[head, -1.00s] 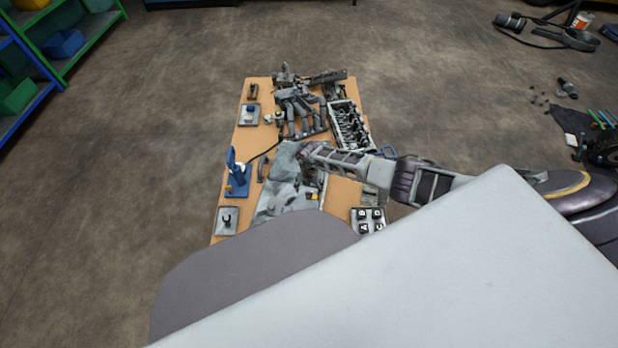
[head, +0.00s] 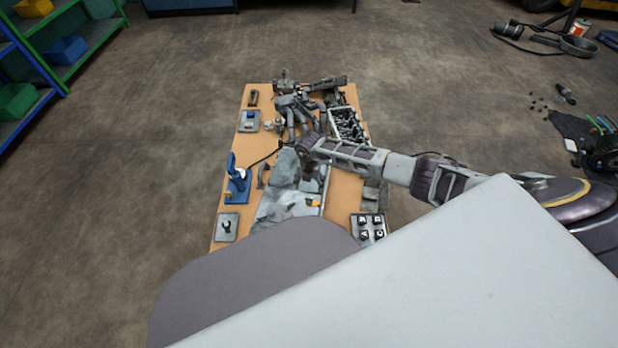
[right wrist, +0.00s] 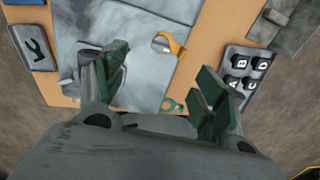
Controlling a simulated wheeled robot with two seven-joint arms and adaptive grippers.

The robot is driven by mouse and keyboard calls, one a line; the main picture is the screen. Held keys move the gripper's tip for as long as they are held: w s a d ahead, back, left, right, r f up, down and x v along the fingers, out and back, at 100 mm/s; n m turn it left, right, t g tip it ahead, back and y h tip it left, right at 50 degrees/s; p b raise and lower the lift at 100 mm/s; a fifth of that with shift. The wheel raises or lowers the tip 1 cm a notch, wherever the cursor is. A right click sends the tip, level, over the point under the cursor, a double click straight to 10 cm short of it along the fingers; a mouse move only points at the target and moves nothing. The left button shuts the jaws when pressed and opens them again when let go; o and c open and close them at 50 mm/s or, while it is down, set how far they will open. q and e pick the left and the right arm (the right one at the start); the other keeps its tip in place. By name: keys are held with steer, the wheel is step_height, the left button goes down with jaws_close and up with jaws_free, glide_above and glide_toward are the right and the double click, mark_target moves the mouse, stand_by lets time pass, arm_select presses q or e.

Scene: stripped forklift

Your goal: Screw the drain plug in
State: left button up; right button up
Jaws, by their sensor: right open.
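My right gripper (head: 311,184) points down over the grey, crumpled-looking sheet (head: 275,205) on the workbench. In the right wrist view, its green-padded fingers (right wrist: 160,78) are spread apart with nothing between the tips. Beyond the fingers lies a yellow-orange piece with a silvery round part (right wrist: 167,44); it also shows in the head view (head: 313,203). A small teal ring-like piece (right wrist: 172,106) shows between the fingers, lower down. I cannot make out which thing is the drain plug or where its hole is. My left gripper is not in view.
A tray with black pieces lettered A to D (right wrist: 246,74) is at the right. A tray with a dark wrench shape (right wrist: 33,46) is at the left. A blue stand (head: 237,185) is at the bench's left edge. An engine part (head: 347,125) lies farther back.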

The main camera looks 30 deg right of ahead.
steer(key=shift+r, duration=2.1)
